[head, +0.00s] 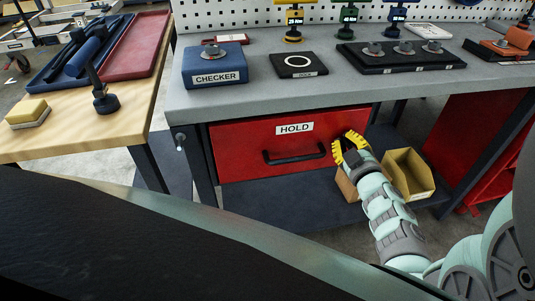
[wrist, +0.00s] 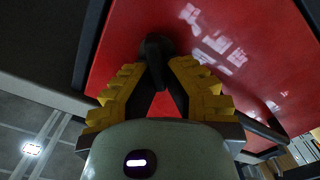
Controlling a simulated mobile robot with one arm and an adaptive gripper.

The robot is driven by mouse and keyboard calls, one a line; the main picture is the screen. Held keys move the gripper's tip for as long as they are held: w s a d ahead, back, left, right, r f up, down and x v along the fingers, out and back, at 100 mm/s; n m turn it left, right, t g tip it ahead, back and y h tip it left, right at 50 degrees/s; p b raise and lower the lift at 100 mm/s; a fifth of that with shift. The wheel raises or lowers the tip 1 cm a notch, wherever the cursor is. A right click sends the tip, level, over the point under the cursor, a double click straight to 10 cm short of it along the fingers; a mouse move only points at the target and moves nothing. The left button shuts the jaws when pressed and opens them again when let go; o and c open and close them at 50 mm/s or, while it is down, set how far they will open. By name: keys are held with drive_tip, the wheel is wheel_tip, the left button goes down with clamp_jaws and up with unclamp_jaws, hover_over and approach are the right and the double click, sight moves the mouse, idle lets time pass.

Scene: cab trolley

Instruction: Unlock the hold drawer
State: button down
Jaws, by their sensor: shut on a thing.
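The red hold drawer (head: 240,158) sits under the grey bench, its front flush in the frame and labelled HOLD. Its black bar handle (head: 295,154) is at the middle of the front. My yellow-fingered gripper (head: 347,146) is at the right end of the drawer front, to the right of the handle. In the wrist view my gripper (wrist: 160,82) is shut on a dark knob (wrist: 155,46) that stands out from the red drawer front (wrist: 185,20). The knob is hidden behind my fingers in the head view, and its turn angle is hard to tell.
Cardboard bins (head: 408,174) stand on the lower shelf, close to the right of my gripper. The grey bench top (head: 220,100) overhangs the drawer and carries a blue checker block (head: 214,66). A wooden table (head: 80,115) stands at the left. The space before the drawer's left half is clear.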

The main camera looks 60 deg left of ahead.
drive_tip(key=shift+s+a+f+n+b, duration=0.1)
drive_tip(key=shift+f+n+b, duration=0.15)
drive_tip(key=shift+n+b, duration=1.1)
drive_tip(key=shift+s+f+n+b, duration=0.2)
drive_tip(key=shift+n+b, duration=0.5)
drive_tip(key=shift+n, duration=1.2)
drive_tip(key=shift+s+a+f+n+b, duration=0.1)
drive_tip(key=shift+f+n+b, duration=0.2)
drive_tip(key=shift+n+b, duration=1.05)
drive_tip(key=shift+d+n, duration=0.1)
drive_tip(key=shift+n, duration=0.4)
drive_tip(key=c, duration=1)
unclamp_jaws()
drive_tip(key=shift+c, duration=0.2)
drive_tip(key=shift+w+p, duration=0.1)
drive_tip(key=shift+p, duration=0.2)
drive_tip(key=shift+r, duration=0.1)
drive_tip(key=v, duration=1.2)
